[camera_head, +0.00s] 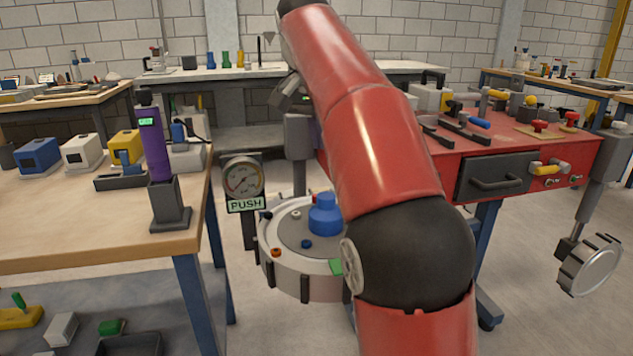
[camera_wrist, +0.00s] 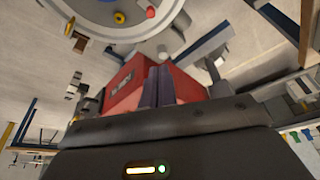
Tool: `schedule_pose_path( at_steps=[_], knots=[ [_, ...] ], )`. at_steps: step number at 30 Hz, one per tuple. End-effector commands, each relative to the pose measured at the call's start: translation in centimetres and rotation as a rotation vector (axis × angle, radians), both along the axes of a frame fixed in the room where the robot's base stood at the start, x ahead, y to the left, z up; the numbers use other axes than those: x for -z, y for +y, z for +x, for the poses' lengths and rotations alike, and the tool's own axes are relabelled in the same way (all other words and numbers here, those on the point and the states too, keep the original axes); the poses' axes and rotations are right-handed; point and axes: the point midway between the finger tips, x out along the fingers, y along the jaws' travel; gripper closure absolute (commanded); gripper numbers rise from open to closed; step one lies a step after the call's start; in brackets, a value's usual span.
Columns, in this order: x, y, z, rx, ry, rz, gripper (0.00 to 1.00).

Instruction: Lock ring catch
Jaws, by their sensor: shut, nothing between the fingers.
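A round grey drum (camera_head: 290,283) with a notched rim stands low in the middle of the head view. Its top has a blue knob (camera_head: 325,213), small coloured buttons and a green tab (camera_head: 337,267) at the rim. I cannot tell which part is the ring catch. My arm hides the drum's right side. A round grey body with a yellow and a red knob shows at the top of the wrist view (camera_wrist: 160,32). My gripper (camera_wrist: 158,85) is shut and empty in the wrist view, apart from that body. In the head view its fingers are hidden behind my arm.
A gauge with a PUSH sign (camera_head: 245,180) stands left of the drum. A wooden bench (camera_head: 95,240) with a purple device (camera_head: 152,150) is at left. A red drawer table (camera_head: 540,140) with tools is behind right. A notched grey disc (camera_head: 590,265) hangs at far right.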

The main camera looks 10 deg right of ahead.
Motion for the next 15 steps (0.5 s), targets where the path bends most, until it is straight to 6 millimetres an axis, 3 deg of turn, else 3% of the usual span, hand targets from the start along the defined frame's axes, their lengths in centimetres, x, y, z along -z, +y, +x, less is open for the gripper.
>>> schedule_pose_path(
  at_steps=[10,15],
  knots=[
    [0.2,0.0,0.0,0.001,0.000,0.000,1.00],
    [1.9,-0.4,0.5,0.001,0.001,0.000,1.00]
  ],
)
